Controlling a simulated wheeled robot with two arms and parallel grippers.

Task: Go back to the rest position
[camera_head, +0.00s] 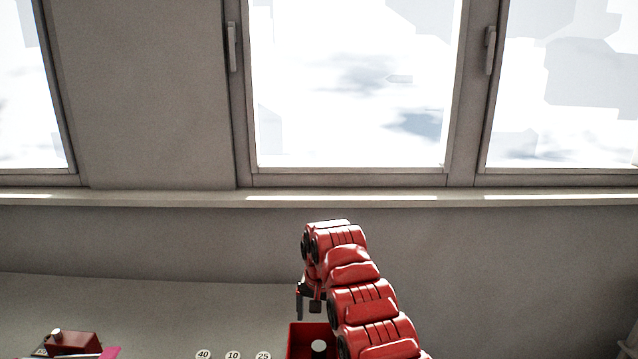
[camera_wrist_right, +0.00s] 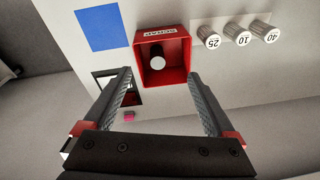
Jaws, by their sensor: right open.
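My right arm, red, reaches in from the bottom right in the head view. Its gripper (camera_head: 309,303) hangs above and beside a red open box (camera_head: 298,338). In the right wrist view the gripper (camera_wrist_right: 160,74) is open, with nothing between its two fingers. The red box (camera_wrist_right: 186,72) lies beyond the fingertips, and a dark cylinder with a pale round end (camera_wrist_right: 157,62) is inside it. My left gripper is in neither view.
Several numbered grey cylinders (camera_wrist_right: 240,38) stand in a row beside the box. A blue square (camera_wrist_right: 103,28) marks the pale table. A red block (camera_head: 72,344) and a pink piece (camera_head: 110,353) sit at the lower left. A wall with windows (camera_head: 350,80) is behind.

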